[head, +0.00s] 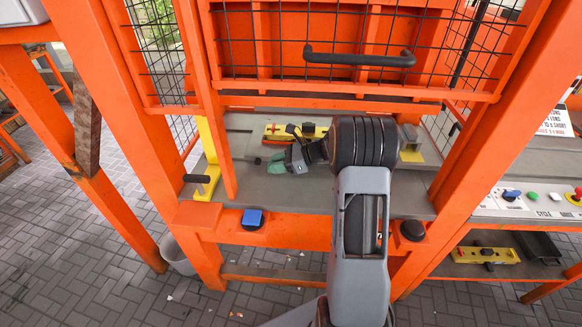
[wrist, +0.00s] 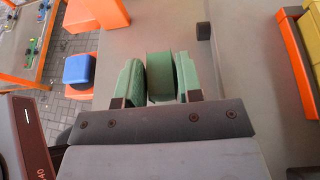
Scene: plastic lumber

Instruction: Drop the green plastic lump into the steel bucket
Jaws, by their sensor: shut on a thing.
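My gripper (wrist: 160,58) is shut on the green plastic lump (wrist: 159,78), which sits between its two green finger pads in the wrist view. In the head view my gripper (head: 276,163) is low over the grey bench top inside the orange frame, left of my wrist. The lump cannot be told apart from the green pads there, nor whether it touches the bench. The steel bucket (head: 177,257) stands on the paved floor at lower left, partly hidden behind an orange leg. It is well below and left of my gripper. The wrist view does not show it.
An orange mesh guard with a black handle (head: 359,59) hangs above the bench. A yellow bracket (head: 208,168) and a blue button (head: 252,218) are on the left and front. A yellow fixture (head: 283,131) lies behind my gripper. A small dark block (wrist: 204,31) is nearby.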

